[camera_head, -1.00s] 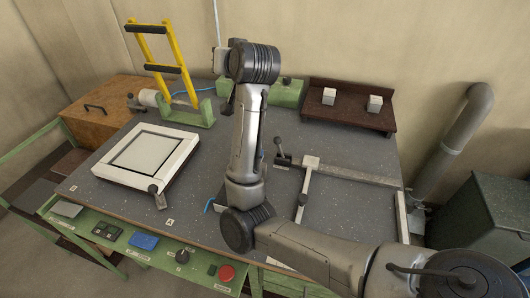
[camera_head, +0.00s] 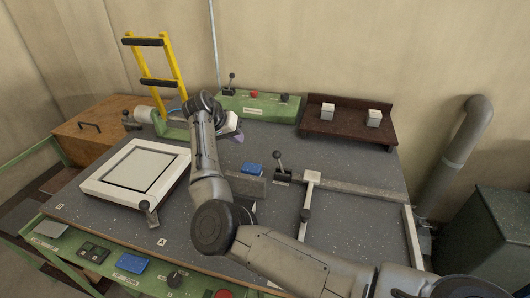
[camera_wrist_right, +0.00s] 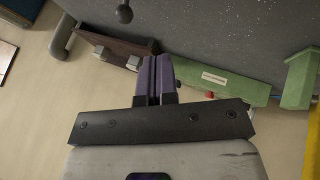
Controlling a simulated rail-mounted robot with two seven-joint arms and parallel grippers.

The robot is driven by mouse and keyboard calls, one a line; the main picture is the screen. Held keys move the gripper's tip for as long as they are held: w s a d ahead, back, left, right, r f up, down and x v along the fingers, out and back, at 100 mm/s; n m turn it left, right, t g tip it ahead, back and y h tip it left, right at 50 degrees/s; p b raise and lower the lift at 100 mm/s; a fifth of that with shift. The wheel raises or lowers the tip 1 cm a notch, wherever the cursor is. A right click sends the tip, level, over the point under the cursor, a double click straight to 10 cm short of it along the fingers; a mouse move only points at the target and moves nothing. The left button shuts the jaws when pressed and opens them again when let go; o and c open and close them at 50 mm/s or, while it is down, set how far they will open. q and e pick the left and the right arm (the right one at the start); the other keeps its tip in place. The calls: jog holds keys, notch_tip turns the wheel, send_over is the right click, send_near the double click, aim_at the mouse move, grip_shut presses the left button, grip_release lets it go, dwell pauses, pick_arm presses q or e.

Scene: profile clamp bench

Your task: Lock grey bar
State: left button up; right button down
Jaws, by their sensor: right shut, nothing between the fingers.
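A long grey bar (camera_head: 365,189) lies across the right part of the dark bench top, by a white crosspiece. A clamp lever with a black knob (camera_head: 279,155) stands upright at its left end. A flat grey piece (camera_head: 246,187) lies further left, partly behind my right arm; I cannot tell if it is the same bar. My right gripper (camera_head: 236,138) is raised over the back middle of the bench, away from the lever. Its purple fingers (camera_wrist_right: 155,80) are shut and empty in the right wrist view. My left gripper is not in view.
A green control box (camera_head: 258,105) with its own lever stands at the back. A brown rack (camera_head: 345,126) with white blocks is to its right. A white frame (camera_head: 137,171) lies at left, with a yellow-handled green fixture behind. My right arm crosses the front middle.

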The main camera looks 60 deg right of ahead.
aim_at(279, 163)
jog(key=shift+m, duration=0.3)
jog(key=b+x, duration=0.2)
jog(key=x, duration=0.8)
jog(key=shift+f+b, duration=0.15)
jog(key=shift+b, duration=0.25)
jog(key=shift+s+d, duration=0.35)
jog(key=shift+s, duration=0.55)
jog(key=shift+s+d+b, duration=0.35)
jog(key=shift+s+d, duration=0.1)
jog(key=shift+s, duration=0.45)
